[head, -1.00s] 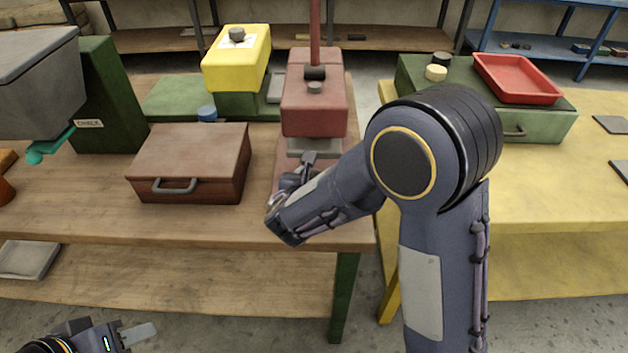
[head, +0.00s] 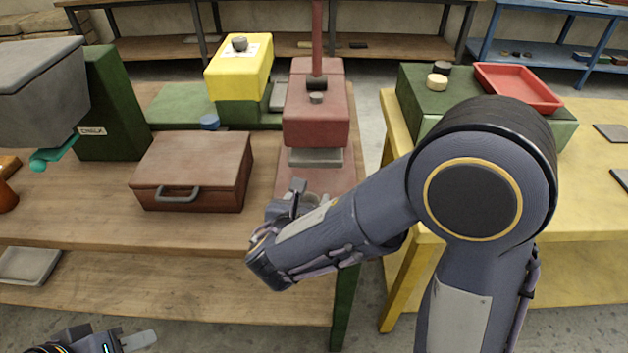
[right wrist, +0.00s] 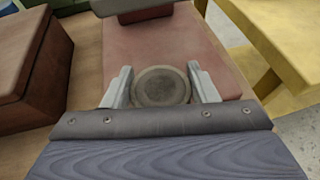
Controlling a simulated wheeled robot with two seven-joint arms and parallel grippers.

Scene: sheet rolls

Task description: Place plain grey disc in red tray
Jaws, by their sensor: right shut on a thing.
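The plain grey disc (right wrist: 162,86) sits between the two fingers of my right gripper (right wrist: 163,88) in the right wrist view, over the reddish base of the press. In the head view my right gripper (head: 299,190) is in front of the press, and my own wrist hides the disc. The red tray (head: 517,87) lies on a green case on the yellow table at the right, well away from the right gripper. My left gripper (head: 138,341) is low at the left, below the bench edge; its finger gap does not show clearly.
The red press (head: 316,115) stands behind my right gripper. A brown case (head: 192,170) is to its left. A cream disc (head: 437,81) and a black disc (head: 442,67) stand on the green case (head: 415,95) beside the tray. A gap separates the wooden bench from the yellow table (head: 590,170).

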